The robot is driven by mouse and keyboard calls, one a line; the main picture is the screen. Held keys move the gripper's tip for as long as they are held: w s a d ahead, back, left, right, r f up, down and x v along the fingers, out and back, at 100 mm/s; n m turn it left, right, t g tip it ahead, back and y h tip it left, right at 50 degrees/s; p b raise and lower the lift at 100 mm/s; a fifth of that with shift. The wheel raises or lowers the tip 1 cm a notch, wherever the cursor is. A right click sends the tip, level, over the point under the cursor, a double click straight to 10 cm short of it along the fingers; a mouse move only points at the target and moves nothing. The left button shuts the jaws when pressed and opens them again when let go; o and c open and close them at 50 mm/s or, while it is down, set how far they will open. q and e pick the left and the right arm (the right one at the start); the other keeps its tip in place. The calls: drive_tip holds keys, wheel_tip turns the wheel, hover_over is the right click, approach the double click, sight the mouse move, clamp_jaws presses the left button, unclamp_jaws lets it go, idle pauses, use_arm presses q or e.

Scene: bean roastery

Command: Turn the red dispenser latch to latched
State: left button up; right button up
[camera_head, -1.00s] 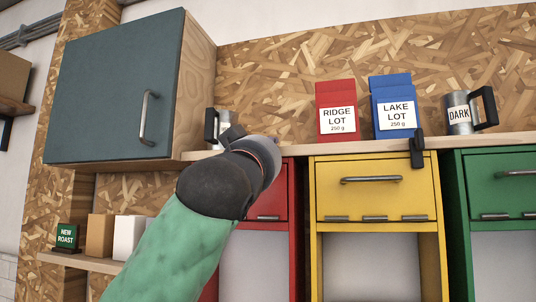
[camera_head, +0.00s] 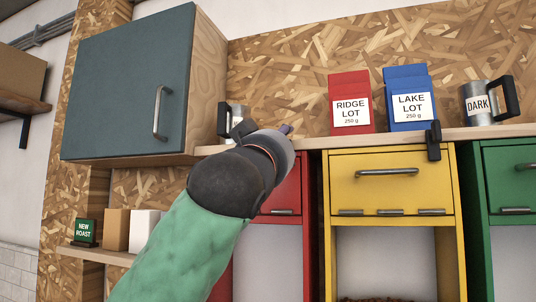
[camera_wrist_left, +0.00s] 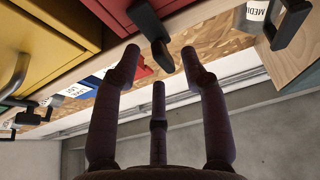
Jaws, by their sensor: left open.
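The red dispenser (camera_head: 285,198) stands under the shelf, largely hidden behind my left arm in the head view. Its black latch (camera_wrist_left: 150,30) shows in the left wrist view, just beyond my fingertips, and is hidden in the head view. My left gripper (camera_wrist_left: 160,55) is open, its dark fingers spread around the latch's near end; I cannot tell whether they touch it. In the head view only a purplish fingertip (camera_head: 286,129) shows past the wrist. My right gripper is not in view.
A yellow dispenser (camera_head: 390,186) with its own black latch (camera_head: 433,141) and a green dispenser (camera_head: 508,181) stand to the right. Red (camera_head: 349,90) and blue (camera_head: 406,82) bags and a DARK mug (camera_head: 477,102) stand on the shelf (camera_head: 318,143). A teal cabinet (camera_head: 126,85) hangs at left.

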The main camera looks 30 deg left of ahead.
use_arm(q)
drive_tip(key=v, duration=1.1)
idle(0.6)
